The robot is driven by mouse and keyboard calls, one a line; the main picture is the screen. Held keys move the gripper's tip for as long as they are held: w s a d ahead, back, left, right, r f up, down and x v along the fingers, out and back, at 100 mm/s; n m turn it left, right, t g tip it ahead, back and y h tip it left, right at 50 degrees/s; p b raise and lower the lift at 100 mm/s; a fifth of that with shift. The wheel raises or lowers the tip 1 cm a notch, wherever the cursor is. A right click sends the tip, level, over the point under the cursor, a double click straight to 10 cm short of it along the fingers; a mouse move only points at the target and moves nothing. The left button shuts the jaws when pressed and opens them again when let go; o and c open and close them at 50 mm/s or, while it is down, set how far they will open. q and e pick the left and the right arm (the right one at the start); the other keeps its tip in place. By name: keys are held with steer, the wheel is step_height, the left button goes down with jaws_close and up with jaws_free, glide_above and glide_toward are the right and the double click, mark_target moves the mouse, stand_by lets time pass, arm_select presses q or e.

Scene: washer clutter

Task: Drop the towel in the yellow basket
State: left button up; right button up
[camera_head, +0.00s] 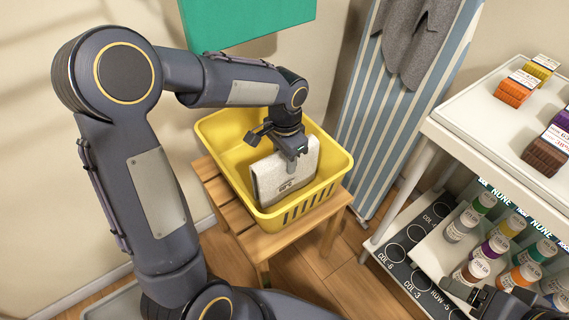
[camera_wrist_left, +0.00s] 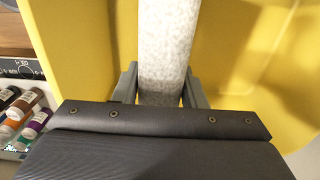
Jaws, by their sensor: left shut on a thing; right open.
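The yellow basket (camera_head: 325,193) stands on a small wooden stool. My left gripper (camera_head: 292,160) reaches down over the basket and is shut on the towel's top edge. In the left wrist view the towel (camera_wrist_left: 166,40) runs between the two fingers (camera_wrist_left: 160,88), with yellow basket walls (camera_wrist_left: 235,60) on both sides. Whether the towel touches the basket floor is hidden. My right gripper (camera_head: 490,303) shows only partly at the bottom right, near the bottles, open.
The wooden stool (camera_head: 255,240) carries the basket. A striped ironing board (camera_head: 385,120) with grey clothing (camera_head: 415,40) leans behind it. A white shelf cart (camera_head: 440,135) with thread packs and several paint bottles (camera_head: 490,250) stands at right. A green panel (camera_head: 245,20) is above.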

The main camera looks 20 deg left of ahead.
arm_select(q)
steer(key=shift+f, duration=0.55)
steer(key=shift+f, duration=0.15)
steer(key=o, duration=1)
